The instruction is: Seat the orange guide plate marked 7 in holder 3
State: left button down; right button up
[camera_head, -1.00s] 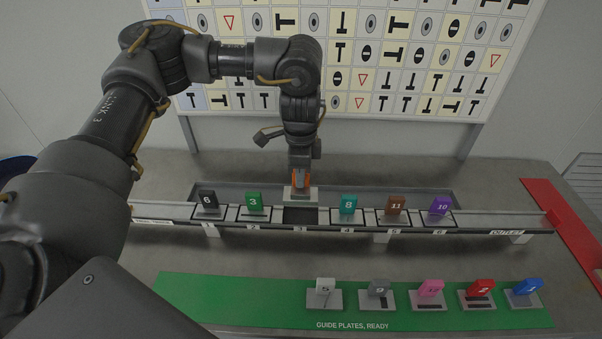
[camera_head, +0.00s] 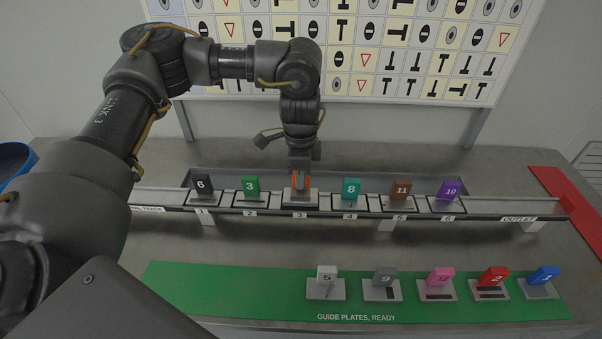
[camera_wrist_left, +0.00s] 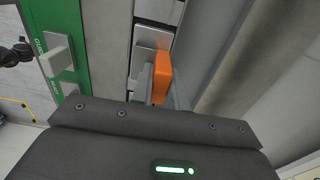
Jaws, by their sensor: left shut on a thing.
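My left gripper (camera_head: 300,179) is shut on the orange guide plate (camera_head: 299,188) above the track. The plate is upright, and its grey base (camera_head: 299,198) covers holder 3, the place over the label 3. The base looks level with the neighbouring bases; I cannot tell whether it is fully down. The number on the plate is hidden by the fingers. In the left wrist view the orange plate (camera_wrist_left: 162,72) stands between the fingers. My right gripper is not in view.
On the track (camera_head: 270,211), the dark plate 6 (camera_head: 203,185) and green plate 3 (camera_head: 250,187) stand left of holder 3. Teal plate 8 (camera_head: 351,189), brown 11 (camera_head: 401,190) and purple 10 (camera_head: 448,190) stand right. Several other plates stand on the green mat (camera_head: 230,291) in front.

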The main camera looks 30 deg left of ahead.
pick_arm(q)
jog(key=shift+p, duration=0.35)
dwell(0.7)
jog(key=shift+s+p, duration=0.1)
jog(key=shift+p, duration=0.2)
dwell(0.4)
jog(key=shift+f, duration=0.35)
dwell(0.5)
jog(key=shift+f, duration=0.3)
jog(key=shift+f, duration=0.2)
dwell(0.7)
jog(key=c, duration=0.8)
grip_release()
